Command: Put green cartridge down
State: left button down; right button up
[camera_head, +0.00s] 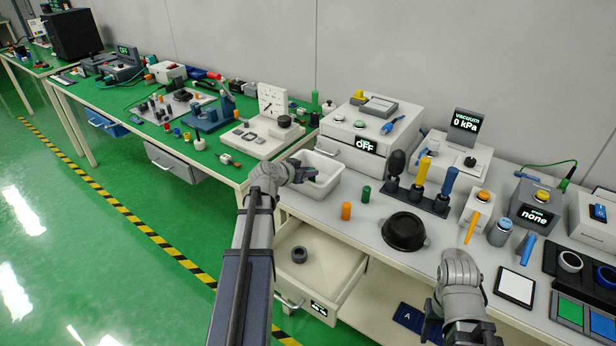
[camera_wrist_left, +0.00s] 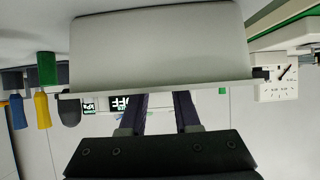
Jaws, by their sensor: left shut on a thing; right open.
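The green cartridge (camera_head: 366,194) stands upright on the white bench, right of the white bin (camera_head: 325,188) and apart from both grippers. A green cylinder that looks like it also shows in the left wrist view (camera_wrist_left: 47,68). My left gripper (camera_head: 305,173) is shut on the rim of the white bin, whose grey-white wall (camera_wrist_left: 160,50) fills the middle of the left wrist view. My right gripper (camera_head: 432,322) is open and low at the bench's front edge; its fingers are partly hidden by my arm.
An orange cartridge (camera_head: 346,210) stands beside the green one. A black bowl (camera_head: 404,232) and a tool rack (camera_head: 420,196) are to the right. An open drawer (camera_head: 318,264) holds a dark ring (camera_head: 299,254).

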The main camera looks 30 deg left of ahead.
pick_arm(q)
jog(key=shift+f, duration=0.1)
jog(key=c, duration=0.6)
grip_release()
jog(key=shift+r, duration=0.35)
jog(key=shift+p+v, duration=2.9)
jog(key=shift+v, duration=3.05)
jog(key=shift+f, duration=0.15)
